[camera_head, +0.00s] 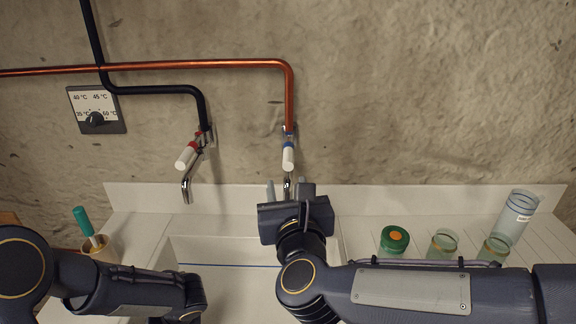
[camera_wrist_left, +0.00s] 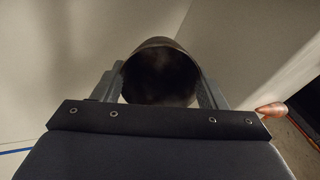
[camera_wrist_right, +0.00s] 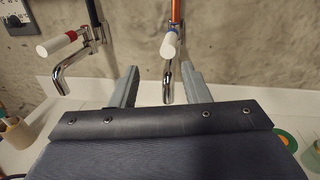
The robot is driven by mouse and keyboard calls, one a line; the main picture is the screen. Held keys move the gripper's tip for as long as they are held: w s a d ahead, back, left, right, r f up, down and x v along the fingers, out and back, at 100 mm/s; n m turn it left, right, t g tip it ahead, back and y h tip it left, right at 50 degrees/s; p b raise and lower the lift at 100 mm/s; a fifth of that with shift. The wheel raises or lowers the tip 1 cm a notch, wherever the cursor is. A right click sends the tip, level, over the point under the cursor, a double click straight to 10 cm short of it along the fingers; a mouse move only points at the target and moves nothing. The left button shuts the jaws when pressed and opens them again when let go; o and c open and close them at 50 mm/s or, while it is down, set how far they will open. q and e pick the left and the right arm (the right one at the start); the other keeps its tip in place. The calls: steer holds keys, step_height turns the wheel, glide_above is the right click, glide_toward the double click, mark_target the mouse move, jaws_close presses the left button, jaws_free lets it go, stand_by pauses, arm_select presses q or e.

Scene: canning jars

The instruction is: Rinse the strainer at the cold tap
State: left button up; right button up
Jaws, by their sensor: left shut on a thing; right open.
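The cold tap (camera_head: 288,158) has a blue ring and a white lever, and hangs below the copper pipe on the wall. My right gripper (camera_head: 289,190) is open and empty just in front of it. In the right wrist view the tap (camera_wrist_right: 169,48) shows between and beyond the open fingers (camera_wrist_right: 160,87); I see no contact. My left gripper (camera_wrist_left: 160,82) is shut on a dark, round, hollow thing (camera_wrist_left: 160,62), which looks like the strainer. Its mesh cannot be made out. In the head view the left arm's end is low at the left, and the strainer is hidden. I see no water running.
The hot tap (camera_head: 187,158) with a red ring stands left of the cold tap. The white sink (camera_head: 205,243) lies below. A holder (camera_head: 100,248) with a teal-handled tool stands left. A green lid (camera_head: 394,239) and several jars stand on the right counter.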

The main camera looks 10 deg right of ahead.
mark_target(288, 159)
arm_select(q)
steer(key=shift+r, duration=0.2)
step_height(288, 159, up, 4)
steer(key=p, duration=0.4)
arm_select(e)
steer(key=w+m+h, duration=0.1)
steer(key=w, duration=0.2)
steer(key=w+d+m+h, duration=0.1)
steer(key=w+m, duration=0.1)
steer(key=w, duration=0.2)
steer(key=w+d+m, duration=0.1)
steer(key=w, duration=0.3)
steer(key=shift+f+m+h, duration=0.1)
steer(key=shift+m+h, duration=0.2)
steer(key=shift+h, duration=0.1)
steer(key=shift+c, duration=0.2)
jaws_close()
